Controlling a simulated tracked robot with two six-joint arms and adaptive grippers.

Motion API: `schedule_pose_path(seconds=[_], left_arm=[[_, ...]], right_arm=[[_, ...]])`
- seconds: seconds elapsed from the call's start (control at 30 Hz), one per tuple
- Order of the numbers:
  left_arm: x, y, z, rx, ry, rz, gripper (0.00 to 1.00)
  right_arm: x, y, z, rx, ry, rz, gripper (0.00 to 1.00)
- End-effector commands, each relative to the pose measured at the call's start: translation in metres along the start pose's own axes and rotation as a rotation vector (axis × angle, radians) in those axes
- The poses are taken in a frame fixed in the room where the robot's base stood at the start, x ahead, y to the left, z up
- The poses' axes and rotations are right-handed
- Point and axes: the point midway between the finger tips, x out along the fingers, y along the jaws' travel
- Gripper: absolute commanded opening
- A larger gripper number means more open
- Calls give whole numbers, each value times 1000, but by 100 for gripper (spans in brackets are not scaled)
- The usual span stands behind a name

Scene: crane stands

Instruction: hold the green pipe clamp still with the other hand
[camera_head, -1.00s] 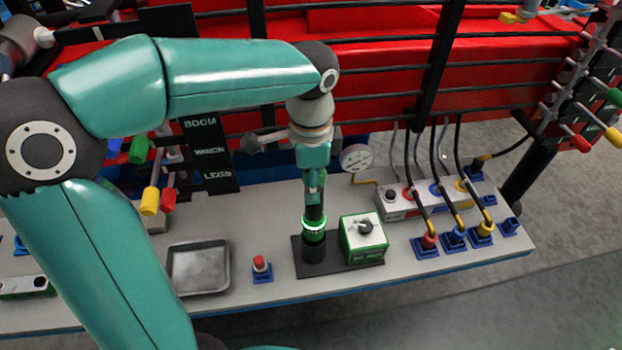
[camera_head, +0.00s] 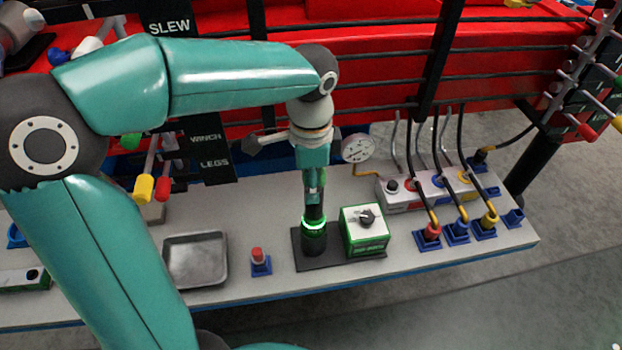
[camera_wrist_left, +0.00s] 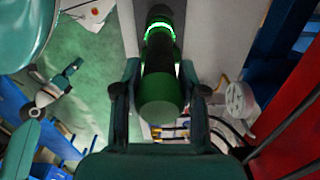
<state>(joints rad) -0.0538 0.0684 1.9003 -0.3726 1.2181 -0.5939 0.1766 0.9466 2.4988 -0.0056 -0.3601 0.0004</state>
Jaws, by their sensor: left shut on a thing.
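The green pipe clamp (camera_head: 314,238) is a dark upright cylinder with a glowing green ring, standing on a black base plate on the bench. My left gripper (camera_head: 315,197) comes down on its top from above and is shut on it. In the left wrist view the clamp's round green end (camera_wrist_left: 161,98) sits between the two dark fingers of my left gripper (camera_wrist_left: 160,105), with the glowing ring beyond. The fingers hide part of its sides. My right gripper is not in view.
A green-and-white box with a black knob (camera_head: 365,232) stands close right of the clamp. A gauge (camera_head: 358,148) and hoses with coloured connectors (camera_head: 456,230) are to the right. Levers (camera_head: 148,180) stand behind.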

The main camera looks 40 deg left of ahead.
Motion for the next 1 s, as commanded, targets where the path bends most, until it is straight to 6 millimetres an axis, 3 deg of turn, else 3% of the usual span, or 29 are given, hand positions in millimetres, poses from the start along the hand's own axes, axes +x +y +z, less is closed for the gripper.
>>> schedule_pose_path(seconds=[0.27, 0.3, 0.43, 1.0], left_arm=[[10, 0, 0, -1, 2, -2, 0], [8, 0, 0, -1, 2, -2, 48], [8, 0, 0, -1, 2, -2, 70], [5, 0, 0, 0, 0, 0, 71]], right_arm=[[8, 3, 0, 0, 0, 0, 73], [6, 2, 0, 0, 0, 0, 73], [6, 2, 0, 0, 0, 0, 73], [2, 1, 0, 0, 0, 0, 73]])
